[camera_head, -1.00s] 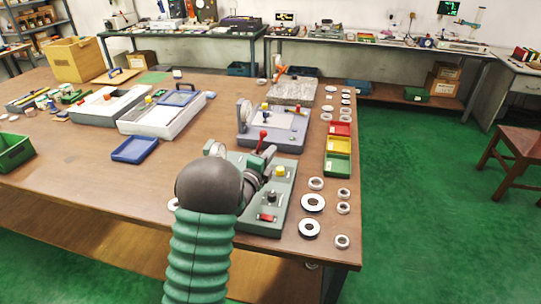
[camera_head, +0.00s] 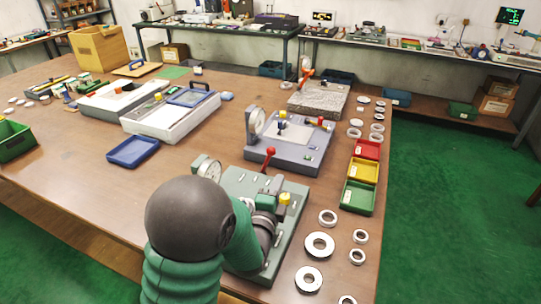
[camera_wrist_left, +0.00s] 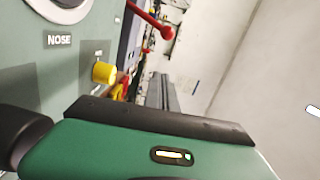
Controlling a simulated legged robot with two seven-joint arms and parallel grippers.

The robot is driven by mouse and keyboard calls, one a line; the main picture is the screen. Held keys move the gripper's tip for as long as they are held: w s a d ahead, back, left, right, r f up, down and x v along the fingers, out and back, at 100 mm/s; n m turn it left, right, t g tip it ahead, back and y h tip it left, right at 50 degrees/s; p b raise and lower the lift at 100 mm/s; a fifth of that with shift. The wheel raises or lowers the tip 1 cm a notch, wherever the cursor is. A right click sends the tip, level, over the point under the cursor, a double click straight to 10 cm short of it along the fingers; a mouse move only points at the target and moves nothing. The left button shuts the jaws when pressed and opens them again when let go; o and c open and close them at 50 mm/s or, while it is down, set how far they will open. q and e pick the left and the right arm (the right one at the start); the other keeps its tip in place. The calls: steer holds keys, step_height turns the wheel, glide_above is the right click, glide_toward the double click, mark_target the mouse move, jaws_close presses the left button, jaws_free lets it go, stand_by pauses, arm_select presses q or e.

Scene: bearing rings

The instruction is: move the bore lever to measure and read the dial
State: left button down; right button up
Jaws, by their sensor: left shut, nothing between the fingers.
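The green gauge fixture (camera_head: 240,182) stands near the table's front edge. Its round white dial (camera_head: 207,168) is at its back left; the reading is too small to make out. A lever with a red knob (camera_head: 268,155) rises at its back. It also shows in the left wrist view (camera_wrist_left: 167,32), beyond a yellow knob (camera_wrist_left: 103,72) and a NOSE label. My left gripper (camera_head: 279,186) is over the fixture, shut and empty, beside the yellow knob (camera_head: 285,198). My left arm hides the fixture's front left. My right gripper is out of view.
A grey-blue gauge fixture (camera_head: 297,158) stands behind the green one. Red, yellow and green bins (camera_head: 359,196) line the right side. Several bearing rings (camera_head: 319,245) lie at the front right. A blue tray (camera_head: 133,151) lies left, with bare table around it.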

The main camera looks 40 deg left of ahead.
mark_target(266, 164)
arm_select(q)
steer(key=shift+s+d+r, duration=0.15)
steer(key=shift+d, duration=0.05)
steer(key=shift+w, duration=0.3)
steer(key=x, duration=1)
steer(key=shift+s+a+f, duration=0.1)
steer(key=shift+a+f, duration=0.05)
steer(key=shift+f, duration=0.1)
steer(key=a, duration=0.3)
steer(key=shift+s+a, duration=0.15)
steer(key=shift+a, duration=0.25)
